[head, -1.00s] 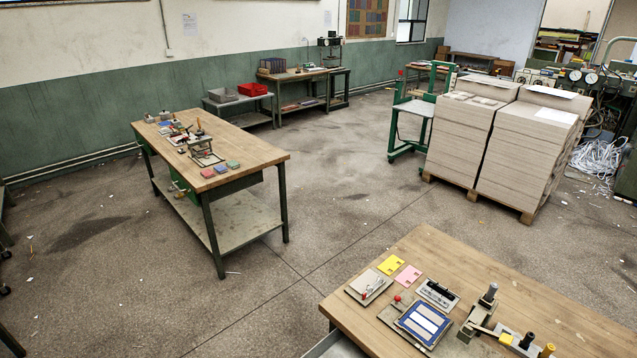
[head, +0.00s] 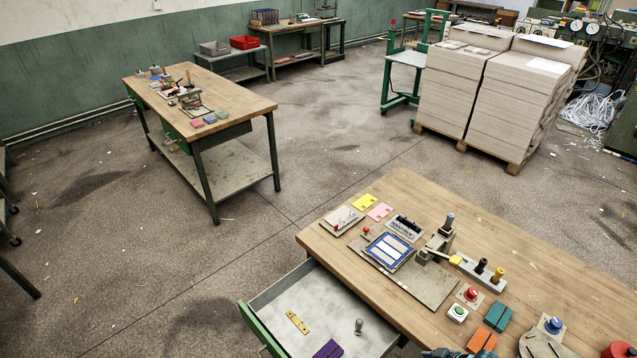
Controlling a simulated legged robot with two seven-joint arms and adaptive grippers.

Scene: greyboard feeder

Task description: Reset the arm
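Neither of my grippers can be made out in the head view. A dark piece (head: 460,353) peeks in at the bottom edge, and I cannot tell what it is. The near wooden workbench (head: 540,270) fills the lower right. On it sit a blue-framed pad with white strips (head: 390,251), a grey post fixture (head: 437,243) and a plate with black and yellow knobs (head: 482,270).
An open drawer (head: 275,292) juts out at the bench's left, holding a yellow strip (head: 297,322), a purple block (head: 328,349) and a small grey knob (head: 358,326). Another workbench (head: 235,95) stands farther left. Board stacks (head: 520,100) stand on a pallet. Floor between is clear.

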